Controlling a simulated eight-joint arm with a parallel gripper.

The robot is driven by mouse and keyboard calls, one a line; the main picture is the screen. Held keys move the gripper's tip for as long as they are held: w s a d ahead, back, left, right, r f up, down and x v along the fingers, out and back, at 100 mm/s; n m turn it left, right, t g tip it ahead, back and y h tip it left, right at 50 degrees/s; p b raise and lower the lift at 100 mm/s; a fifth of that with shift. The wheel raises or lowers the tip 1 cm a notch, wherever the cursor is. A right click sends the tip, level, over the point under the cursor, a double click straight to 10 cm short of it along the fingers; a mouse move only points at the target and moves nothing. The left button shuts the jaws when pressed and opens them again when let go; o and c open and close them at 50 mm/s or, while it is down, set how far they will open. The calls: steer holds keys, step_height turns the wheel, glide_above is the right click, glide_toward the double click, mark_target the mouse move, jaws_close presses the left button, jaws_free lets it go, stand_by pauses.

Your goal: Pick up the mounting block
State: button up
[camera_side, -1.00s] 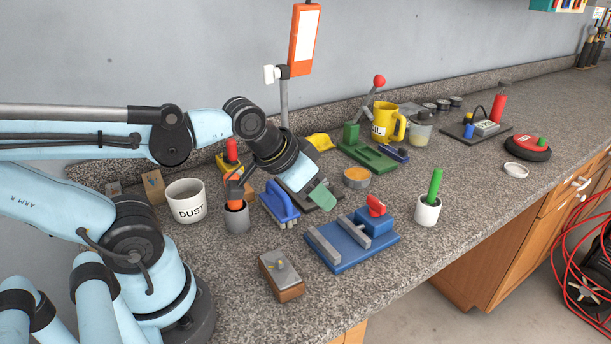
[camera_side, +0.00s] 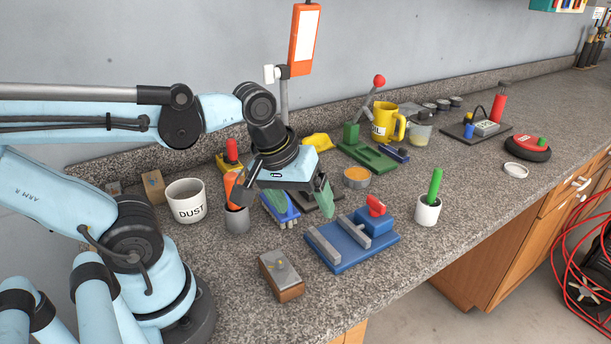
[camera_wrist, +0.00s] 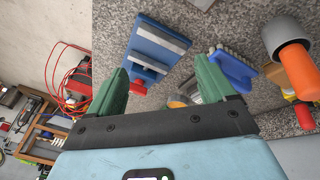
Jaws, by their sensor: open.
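A wooden block with a grey metal top plate and a small knob (camera_side: 282,276), which I take as the mounting block, sits on the counter near its front edge.
The blue fixture (camera_side: 350,248) with grey bars is right of the block. A blue brush (camera_side: 280,207) is partly hidden by my gripper. A grey cup (camera_side: 237,220) with an orange-handled tool and a white DUST mug (camera_side: 187,202) stand left. Bare counter surrounds the block.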

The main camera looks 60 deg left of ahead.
mark_target(279, 261)
steer(key=s+r+n+g, duration=0.1)
steer(key=s+n+g, duration=0.35)
steer(key=n, duration=0.55)
steer(key=shift+t, duration=0.25)
steer(key=shift+s+d+f, duration=0.1)
steer(key=shift+f, duration=1.9)
steer(key=shift+s+d+f, duration=0.1)
steer(key=shift+d+f, duration=0.05)
steer(key=shift+f, duration=1.8)
steer(key=shift+s+d+f, duration=0.1)
steer(key=shift+f, duration=1.9)
steer(key=shift+c, duration=0.5)
steer(key=c, duration=1.2)
steer(key=shift+r, duration=0.25)
steer(key=shift+c, duration=0.2)
